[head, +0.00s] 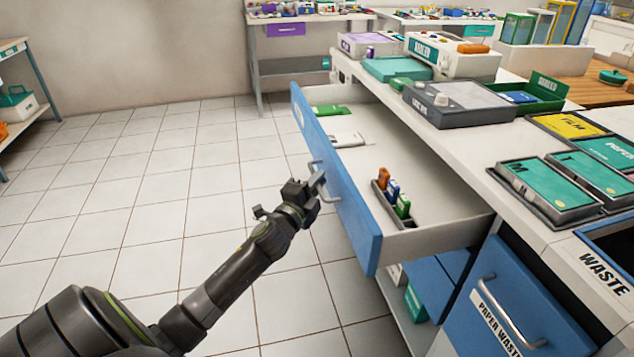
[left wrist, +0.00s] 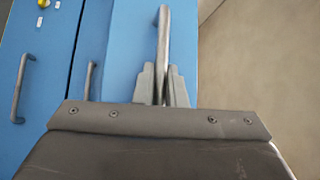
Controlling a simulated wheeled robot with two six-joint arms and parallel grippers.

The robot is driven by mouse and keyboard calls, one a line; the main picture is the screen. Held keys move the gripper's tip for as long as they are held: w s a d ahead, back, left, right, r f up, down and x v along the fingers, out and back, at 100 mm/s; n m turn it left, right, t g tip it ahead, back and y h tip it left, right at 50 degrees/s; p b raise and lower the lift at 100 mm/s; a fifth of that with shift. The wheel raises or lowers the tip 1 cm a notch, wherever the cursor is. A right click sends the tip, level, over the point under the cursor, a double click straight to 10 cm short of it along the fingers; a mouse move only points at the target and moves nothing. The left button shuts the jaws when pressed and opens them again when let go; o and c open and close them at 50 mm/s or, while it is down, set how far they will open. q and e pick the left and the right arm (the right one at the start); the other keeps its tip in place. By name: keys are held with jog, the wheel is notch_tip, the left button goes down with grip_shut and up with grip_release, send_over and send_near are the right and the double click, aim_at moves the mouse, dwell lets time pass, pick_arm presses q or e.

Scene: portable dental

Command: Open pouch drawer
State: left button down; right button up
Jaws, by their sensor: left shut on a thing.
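The drawer stands pulled out from the white counter, with its blue front (head: 345,185) facing left in the head view. Inside it lie green and white flat packets at the far end and a small dark holder with several coloured items (head: 392,192) at the near end. My left gripper (head: 316,186) is shut on the metal drawer handle (head: 323,181). In the left wrist view the fingers (left wrist: 162,86) close around the handle bar (left wrist: 163,40) against the blue front. My right gripper is not in view.
The counter top (head: 470,140) carries a grey device (head: 458,103), labelled trays (head: 550,185) and boxes. Below is a blue paper waste front (head: 500,310) with its own handle. The tiled floor (head: 150,190) to the left is clear.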

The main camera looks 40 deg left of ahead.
pick_arm(q)
jog(key=shift+f, duration=0.1)
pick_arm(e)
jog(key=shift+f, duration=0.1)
pick_arm(q)
jog(key=c, duration=1.5)
grip_release()
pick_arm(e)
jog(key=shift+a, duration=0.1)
pick_arm(q)
jog(key=shift+s, duration=0.1)
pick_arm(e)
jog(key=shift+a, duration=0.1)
